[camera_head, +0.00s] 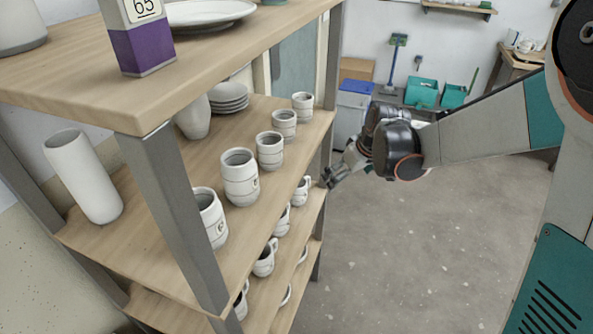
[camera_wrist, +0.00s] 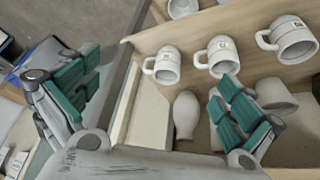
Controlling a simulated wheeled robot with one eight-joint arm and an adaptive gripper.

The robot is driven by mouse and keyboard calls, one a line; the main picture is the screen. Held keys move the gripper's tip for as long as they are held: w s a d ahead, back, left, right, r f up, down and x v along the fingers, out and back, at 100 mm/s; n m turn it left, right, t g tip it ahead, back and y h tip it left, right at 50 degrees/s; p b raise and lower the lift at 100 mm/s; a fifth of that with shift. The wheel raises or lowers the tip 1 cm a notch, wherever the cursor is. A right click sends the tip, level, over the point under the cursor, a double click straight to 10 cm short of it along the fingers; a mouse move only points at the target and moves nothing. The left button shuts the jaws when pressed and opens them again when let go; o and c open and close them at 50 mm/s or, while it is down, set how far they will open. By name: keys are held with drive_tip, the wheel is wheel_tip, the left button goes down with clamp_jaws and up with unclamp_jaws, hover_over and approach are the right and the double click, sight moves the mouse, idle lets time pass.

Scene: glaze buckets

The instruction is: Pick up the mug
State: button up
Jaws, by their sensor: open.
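Several white mugs with dark bands stand in a row on the middle shelf, from a near mug (camera_head: 211,217) through a larger one (camera_head: 240,178) and others (camera_head: 270,150) (camera_head: 284,125) to the far one (camera_head: 303,105). More mugs with handles (camera_head: 265,258) stand on the shelf below. Which mug the task names cannot be told. My gripper (camera_head: 332,176) is at the shelf's far right end, apart from the mugs. In the wrist view its teal-padded fingers are spread and empty (camera_wrist: 160,72), with three handled mugs (camera_wrist: 166,66) (camera_wrist: 219,56) (camera_wrist: 291,40) beyond.
A wooden rack with grey posts (camera_head: 180,215) holds the shelves; its top board (camera_head: 235,52) overhangs the mugs. A tall white vase (camera_head: 83,176) and stacked plates (camera_head: 229,97) stand behind them. The floor (camera_head: 420,260) to the right is clear.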

sight(301, 192)
drive_tip(key=w+a+f+n, duration=0.1)
drive_tip(key=w+f, duration=0.2)
drive_tip(key=f, duration=0.4)
drive_tip(key=w+a+f+n+g+y, duration=0.1)
drive_tip(key=w+f, duration=0.2)
drive_tip(key=f, duration=0.4)
drive_tip(key=w+a+f+n, duration=0.1)
drive_tip(key=w+f+n, duration=0.1)
drive_tip(key=f, duration=0.6)
drive_tip(key=shift+g, duration=0.3)
drive_tip(key=w+a+b, duration=0.3)
drive_tip(key=w+a, duration=0.5)
drive_tip(key=shift+a, duration=0.1)
drive_tip(key=shift+w+a+f+b, duration=0.3)
drive_tip(key=shift+f+b, duration=0.15)
drive_tip(key=shift+b, duration=0.1)
drive_tip(key=c, duration=1)
